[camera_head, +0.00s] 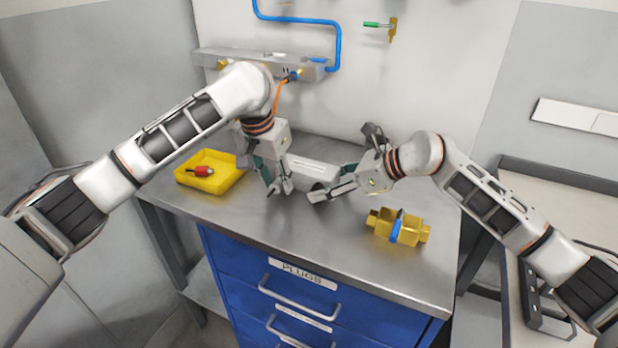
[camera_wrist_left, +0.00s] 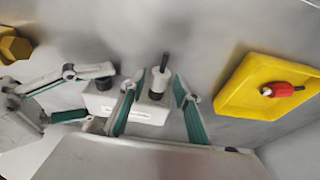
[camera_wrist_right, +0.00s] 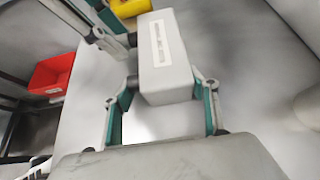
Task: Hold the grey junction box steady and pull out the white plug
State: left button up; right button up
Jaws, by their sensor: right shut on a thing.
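The grey junction box (camera_head: 314,169) is on the steel bench between my two grippers. It also shows in the left wrist view (camera_wrist_left: 112,104) and in the right wrist view (camera_wrist_right: 168,75). My right gripper (camera_wrist_right: 163,84) is shut on the box, with a finger against either side. The white plug (camera_wrist_left: 159,82), with a black stub, is at the end of the box in the left wrist view. My left gripper (camera_wrist_left: 157,88) is open, with its fingers on either side of the plug and gaps visible. In the head view the plug is hidden behind my left gripper (camera_head: 277,183).
A yellow tray (camera_head: 212,187) holding a red plug (camera_head: 203,171) is at the left. A brass valve (camera_head: 414,231) with a blue handle lies at the front right. A grey wall rail (camera_head: 215,57) with an orange cable (camera_head: 277,98) is behind. The front middle of the bench is clear.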

pick_arm(q)
jog(key=shift+w+d+f, duration=0.1)
jog(key=shift+w+f, duration=0.05)
jog(key=shift+f, duration=0.5)
dwell(0.5)
grip_shut()
